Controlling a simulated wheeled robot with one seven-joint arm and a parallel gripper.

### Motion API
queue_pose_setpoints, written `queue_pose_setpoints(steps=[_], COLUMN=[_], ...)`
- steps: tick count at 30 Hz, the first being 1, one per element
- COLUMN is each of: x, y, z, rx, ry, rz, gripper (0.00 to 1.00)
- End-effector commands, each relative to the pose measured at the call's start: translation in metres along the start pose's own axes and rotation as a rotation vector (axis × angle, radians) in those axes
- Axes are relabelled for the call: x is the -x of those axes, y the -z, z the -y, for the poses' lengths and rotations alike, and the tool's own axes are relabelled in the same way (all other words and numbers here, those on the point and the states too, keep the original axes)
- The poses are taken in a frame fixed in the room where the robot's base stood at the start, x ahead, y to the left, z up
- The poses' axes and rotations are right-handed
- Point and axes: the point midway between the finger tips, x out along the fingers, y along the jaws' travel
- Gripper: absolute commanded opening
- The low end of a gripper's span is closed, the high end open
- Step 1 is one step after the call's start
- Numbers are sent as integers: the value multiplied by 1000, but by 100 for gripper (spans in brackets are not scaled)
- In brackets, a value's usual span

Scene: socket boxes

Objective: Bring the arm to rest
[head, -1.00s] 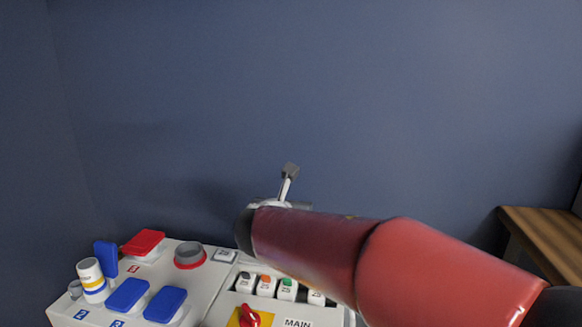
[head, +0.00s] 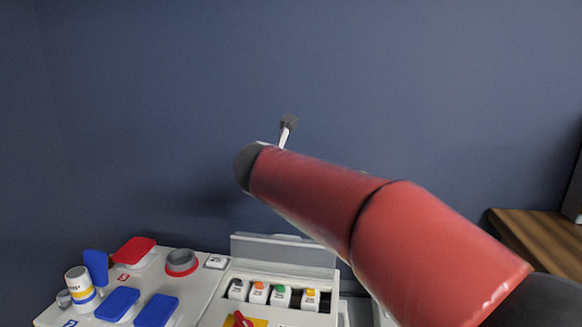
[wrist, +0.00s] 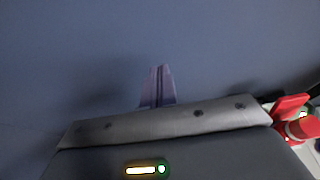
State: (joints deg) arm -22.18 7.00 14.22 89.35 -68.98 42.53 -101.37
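My gripper (head: 289,122) is raised above the socket boxes in the head view, in front of the blue wall. Most of it is hidden behind my red arm, and only a grey tip on a pale stem shows. In the wrist view the two fingers of my gripper (wrist: 158,87) stand side by side, pressed together, with nothing visible between them.
A white socket box (head: 205,290) with blue lids, a red lid (head: 134,250) and a white-and-yellow plug (head: 80,285) stands below left. A breaker panel (head: 285,250) with its clear cover raised is beside it. A wooden surface (head: 535,235) is at right.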

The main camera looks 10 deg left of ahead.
Motion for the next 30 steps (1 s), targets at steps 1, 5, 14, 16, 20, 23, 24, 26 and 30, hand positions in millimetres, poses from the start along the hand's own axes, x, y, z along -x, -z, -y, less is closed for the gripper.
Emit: queue_pose_setpoints(steps=[1,5,14,16,20,23,24,26,30], x=[4,24,126,153,192,210,215,219,221], y=[1,22,149,186,243,271,278,285,290], z=[13,70,228,248,265,266,266,266,265], rx=[-54,-374,-1662,-1977,-2456,-2694,-2757,-2820,-2861], ry=[17,110,558,683,891,1012,1043,1077,1104], rz=[-11,-81,-188,-176,-136,-108,-100,-91,-84], gripper=[0,0,0,0,0,0,0,0,0])
